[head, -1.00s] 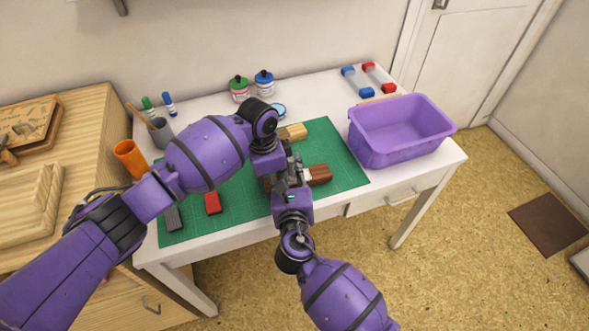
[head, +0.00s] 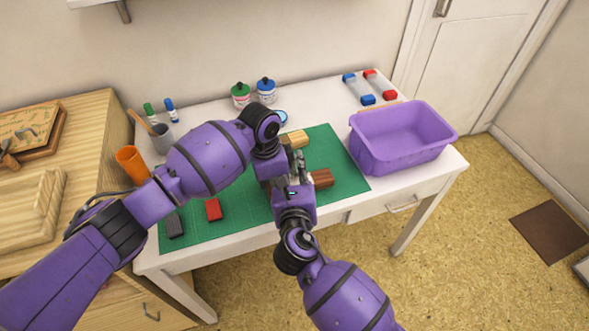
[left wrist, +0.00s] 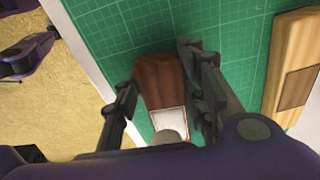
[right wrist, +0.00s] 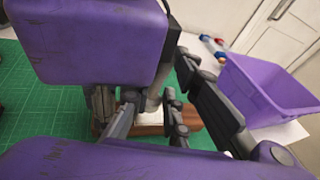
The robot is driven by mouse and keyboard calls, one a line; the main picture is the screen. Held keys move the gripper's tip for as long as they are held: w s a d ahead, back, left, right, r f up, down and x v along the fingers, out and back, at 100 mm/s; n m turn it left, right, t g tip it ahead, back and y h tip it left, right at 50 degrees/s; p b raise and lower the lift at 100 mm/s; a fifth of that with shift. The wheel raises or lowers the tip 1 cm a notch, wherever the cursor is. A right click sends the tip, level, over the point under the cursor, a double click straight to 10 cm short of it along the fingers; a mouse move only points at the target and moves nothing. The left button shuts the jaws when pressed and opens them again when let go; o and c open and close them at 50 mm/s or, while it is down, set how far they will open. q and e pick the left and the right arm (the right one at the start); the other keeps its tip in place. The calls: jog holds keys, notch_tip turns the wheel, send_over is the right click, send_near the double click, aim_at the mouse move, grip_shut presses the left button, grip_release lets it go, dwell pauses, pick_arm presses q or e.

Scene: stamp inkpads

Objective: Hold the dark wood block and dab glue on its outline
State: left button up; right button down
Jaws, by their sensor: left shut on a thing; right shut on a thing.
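The dark wood block (head: 322,178) lies at the front right of the green mat; in the left wrist view (left wrist: 158,80) it sits between my left gripper's fingers, a white patch at its near end. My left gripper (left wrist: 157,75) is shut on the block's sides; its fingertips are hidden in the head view. My right gripper (right wrist: 150,118) is shut on a small pale thing (right wrist: 152,102), mostly hidden by the fingers, close over the block. A grey rounded end (left wrist: 168,136) shows at the white patch; I cannot tell whether it touches.
The green mat (head: 235,222) also holds a red block (head: 213,209), a grey block (head: 174,225) and a pale wood block (head: 297,138). Glue-like jars (head: 241,95) stand behind. A purple bin (head: 385,162) is at right, an orange cup (head: 132,163) at left.

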pick_arm(q)
jog(key=shift+s+a+f, duration=0.3)
jog(key=shift+a+f, duration=0.1)
jog(key=shift+f, duration=0.15)
jog(key=o, duration=1.2)
jog(key=shift+c, duration=0.2)
jog(key=shift+r, duration=0.1)
notch_tip(320, 180, up, 9)
jog(key=shift+w+f, duration=0.1)
jog(key=shift+w, duration=0.05)
jog(key=shift+d, duration=0.1)
